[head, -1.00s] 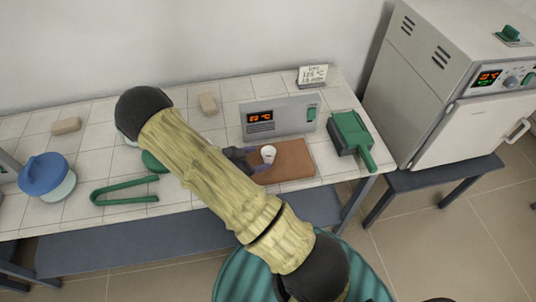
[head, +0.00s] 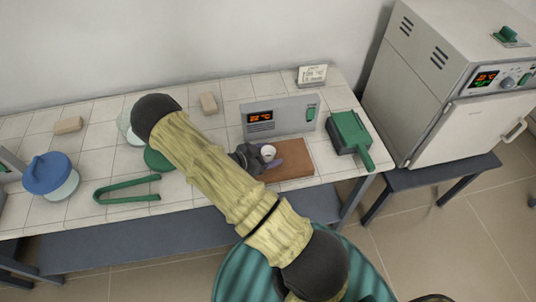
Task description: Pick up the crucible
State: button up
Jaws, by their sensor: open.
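The crucible (head: 268,151) is a small white cup standing upright at the left part of a brown board (head: 296,160) on the tiled bench. My gripper (head: 264,158) is at the crucible, reaching in from the left, with a finger showing on the right, near side of the cup. The jaws are open around or beside it; contact cannot be told at this size. My arm hides part of the bench to the left.
A grey control box (head: 279,117) with a red display stands just behind the board. A green dustpan-like tool (head: 349,138) lies to the right. Green tongs (head: 127,190) and a blue-lidded jar (head: 50,175) are at left. A white furnace (head: 440,90) stands at far right.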

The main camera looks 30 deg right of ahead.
dwell(0.3)
jog(key=c, duration=1.2)
jog(key=shift+o, duration=0.2)
notch_tip(320, 180, up, 10)
jog(key=b, duration=0.1)
